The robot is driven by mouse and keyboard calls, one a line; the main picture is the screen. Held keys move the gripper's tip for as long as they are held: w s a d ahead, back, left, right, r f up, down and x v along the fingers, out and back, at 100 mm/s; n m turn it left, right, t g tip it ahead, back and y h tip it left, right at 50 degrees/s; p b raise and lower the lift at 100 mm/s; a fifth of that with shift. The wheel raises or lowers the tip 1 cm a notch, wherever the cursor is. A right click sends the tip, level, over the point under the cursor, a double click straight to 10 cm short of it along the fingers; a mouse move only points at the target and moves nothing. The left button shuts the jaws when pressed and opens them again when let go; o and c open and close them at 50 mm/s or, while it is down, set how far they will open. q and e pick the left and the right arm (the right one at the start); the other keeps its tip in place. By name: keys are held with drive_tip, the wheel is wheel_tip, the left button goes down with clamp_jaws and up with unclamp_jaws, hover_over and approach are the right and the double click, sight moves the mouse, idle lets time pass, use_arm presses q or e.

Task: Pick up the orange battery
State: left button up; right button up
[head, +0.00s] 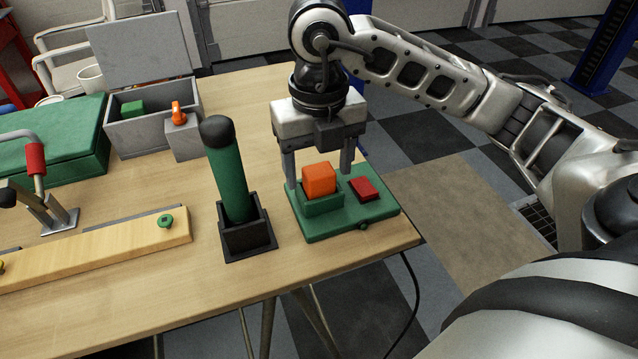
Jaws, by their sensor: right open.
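The orange battery (319,178) is a small block standing in a green charger (350,217) near the table's right front corner. Its lower part is hidden in the charger's raised socket. A red flat block (364,188) sits on the charger to the right of the battery. My right gripper (318,178) points down above the charger, open, with one finger on the left of the battery and the other behind it to the right. I cannot tell whether either finger touches it. My left gripper is not in view.
A dark green cylinder with a black top (228,170) stands in a black holder (247,238) just left of the charger. A wooden board (110,245), toggle clamp (45,205), grey open box (135,130) and green case (50,150) lie farther left. The table's front edge is close.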

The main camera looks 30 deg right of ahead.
drive_tip(key=shift+f, duration=0.6)
drive_tip(key=c, duration=1.2)
drive_tip(key=shift+r, duration=0.45)
wheel_tip(320, 180, up, 2)
drive_tip(key=shift+r+b, duration=0.1)
drive_tip(key=shift+b, duration=0.2)
drive_tip(key=s+a+r, duration=0.2)
drive_tip(key=s+r, duration=0.1)
drive_tip(key=s, duration=0.1)
drive_tip(key=s+a+r+p, duration=0.1)
drive_tip(key=s+a+r, duration=0.1)
drive_tip(key=s+r, duration=0.1)
drive_tip(key=s+a+r, duration=0.2)
drive_tip(key=s+r, duration=0.2)
drive_tip(key=s, duration=0.1)
drive_tip(key=shift+s, duration=0.4)
